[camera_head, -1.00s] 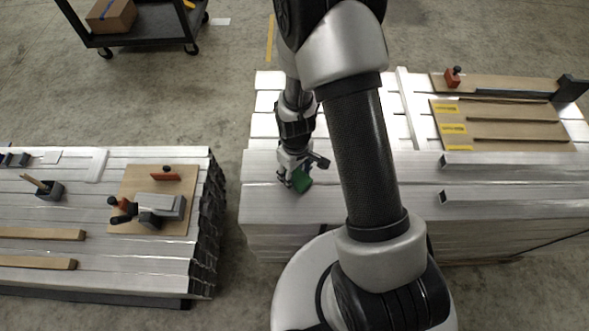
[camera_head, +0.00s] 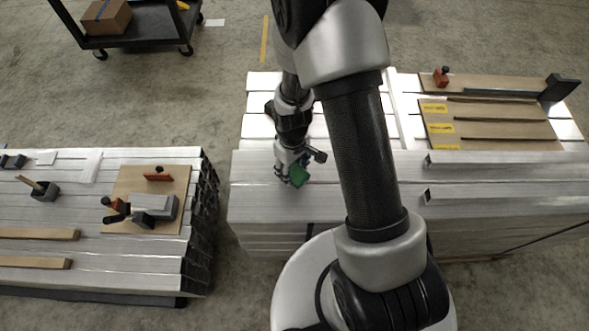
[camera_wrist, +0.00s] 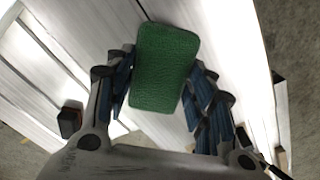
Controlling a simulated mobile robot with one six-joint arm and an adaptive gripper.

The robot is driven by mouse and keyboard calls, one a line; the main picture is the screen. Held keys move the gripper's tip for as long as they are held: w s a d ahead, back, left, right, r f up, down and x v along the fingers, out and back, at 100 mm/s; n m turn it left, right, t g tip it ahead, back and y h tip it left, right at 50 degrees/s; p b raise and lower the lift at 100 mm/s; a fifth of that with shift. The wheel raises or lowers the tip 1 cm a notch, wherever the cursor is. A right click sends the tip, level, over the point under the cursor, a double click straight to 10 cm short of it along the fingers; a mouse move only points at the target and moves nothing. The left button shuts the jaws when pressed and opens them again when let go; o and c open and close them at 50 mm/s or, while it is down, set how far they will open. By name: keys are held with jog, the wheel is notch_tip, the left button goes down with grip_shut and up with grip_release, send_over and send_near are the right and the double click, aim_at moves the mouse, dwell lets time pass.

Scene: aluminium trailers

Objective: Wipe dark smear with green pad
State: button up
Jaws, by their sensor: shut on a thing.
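My gripper (camera_head: 290,177) is shut on the green pad (camera_head: 299,175), over the near left part of the right-hand stack of aluminium profiles (camera_head: 260,205). In the wrist view the green pad (camera_wrist: 165,68) sits between the blue-lined fingers of my gripper (camera_wrist: 160,85), its broad face toward the camera. I cannot tell whether the pad touches the metal. No dark smear can be made out in either view; the pad, gripper or arm may cover it.
A left stack (camera_head: 90,255) carries a clamp fixture on a board (camera_head: 150,215) and wooden strips (camera_head: 40,233). A gap separates the stacks. On the right stack lie a brown board (camera_head: 490,130) and two raised profiles (camera_head: 510,160). A black cart (camera_head: 140,38) stands behind.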

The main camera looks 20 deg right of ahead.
jog(key=shift+d+r+p, duration=0.1)
jog(key=shift+r+p, duration=1.5)
jog(key=shift+r, duration=0.9)
jog(key=p, duration=0.3)
jog(key=shift+r, duration=0.2)
